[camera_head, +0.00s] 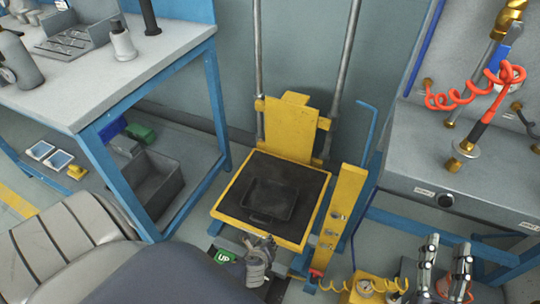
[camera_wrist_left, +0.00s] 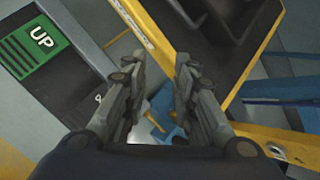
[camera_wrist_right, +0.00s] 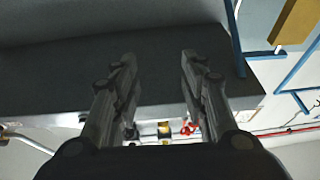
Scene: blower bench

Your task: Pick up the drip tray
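The drip tray (camera_head: 270,200) is a shallow black tray with a raised rim. It lies flat on the black mat of the yellow lift platform (camera_head: 224,203) in the head view. My left gripper (camera_head: 264,242) is at the platform's front edge, close to the tray's near side but apart from it. In the left wrist view the left gripper (camera_wrist_left: 155,62) is open and empty, with the platform's yellow edge (camera_wrist_left: 150,42) beyond its fingertips. My right gripper (camera_head: 448,242) is at the lower right, away from the tray; in its wrist view it (camera_wrist_right: 158,58) is open and empty.
A yellow upright post (camera_head: 341,215) stands right of the platform. A blue-legged bench (camera_head: 110,80) with a grey bin (camera_head: 150,182) beneath is on the left. A grey bench (camera_head: 440,160) with red coiled hose (camera_head: 460,99) is on the right. A green UP label (camera_head: 222,256) lies near my left gripper.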

